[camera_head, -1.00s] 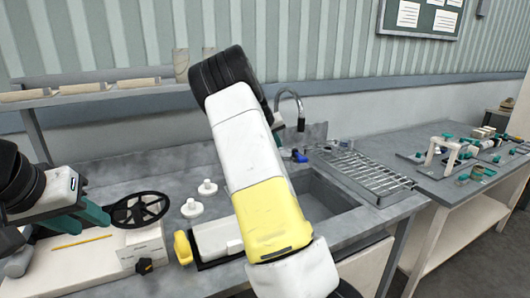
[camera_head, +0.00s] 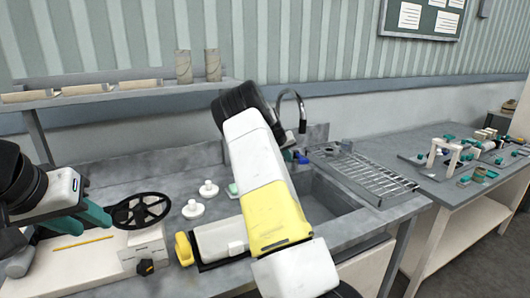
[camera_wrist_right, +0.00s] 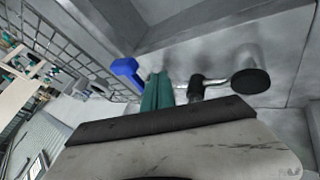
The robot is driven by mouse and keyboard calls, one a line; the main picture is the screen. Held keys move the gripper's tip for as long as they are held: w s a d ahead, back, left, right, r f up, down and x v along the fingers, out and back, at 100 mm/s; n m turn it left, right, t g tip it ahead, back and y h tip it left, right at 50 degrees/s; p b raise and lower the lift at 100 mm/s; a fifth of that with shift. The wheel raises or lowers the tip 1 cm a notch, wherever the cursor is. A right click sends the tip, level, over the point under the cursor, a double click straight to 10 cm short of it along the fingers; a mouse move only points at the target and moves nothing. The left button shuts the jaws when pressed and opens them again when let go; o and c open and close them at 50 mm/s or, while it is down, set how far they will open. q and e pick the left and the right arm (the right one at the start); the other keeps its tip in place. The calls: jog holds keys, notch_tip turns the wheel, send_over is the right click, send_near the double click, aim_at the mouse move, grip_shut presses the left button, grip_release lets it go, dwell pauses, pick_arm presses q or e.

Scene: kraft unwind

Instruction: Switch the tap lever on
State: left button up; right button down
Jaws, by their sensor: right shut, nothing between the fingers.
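The tap (camera_head: 291,98) has a dark curved spout and stands behind the sink. Its blue lever (camera_head: 302,157) shows just right of my right arm; in the right wrist view the blue lever (camera_wrist_right: 127,70) lies just left of my right gripper (camera_wrist_right: 158,90). The teal fingers of that gripper are shut and empty, and I cannot tell whether they touch the lever. A black round end on a metal pipe (camera_wrist_right: 250,81) shows right of the fingers. My left gripper (camera_head: 80,220) is over the bench at left; its opening is unclear.
The sink basin (camera_head: 328,197) is partly behind my right arm. A wire drying rack (camera_head: 365,172) lies to its right. White round parts (camera_head: 193,209), a black handwheel (camera_head: 140,210) and a yellow-ended roll unit (camera_head: 217,240) are on the left bench. A fixture table (camera_head: 455,180) stands right.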

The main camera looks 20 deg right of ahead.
jog(key=shift+s+d+r, duration=0.1)
jog(key=shift+d, duration=0.65)
jog(key=shift+s+d+r, duration=0.1)
jog(key=shift+d, duration=0.65)
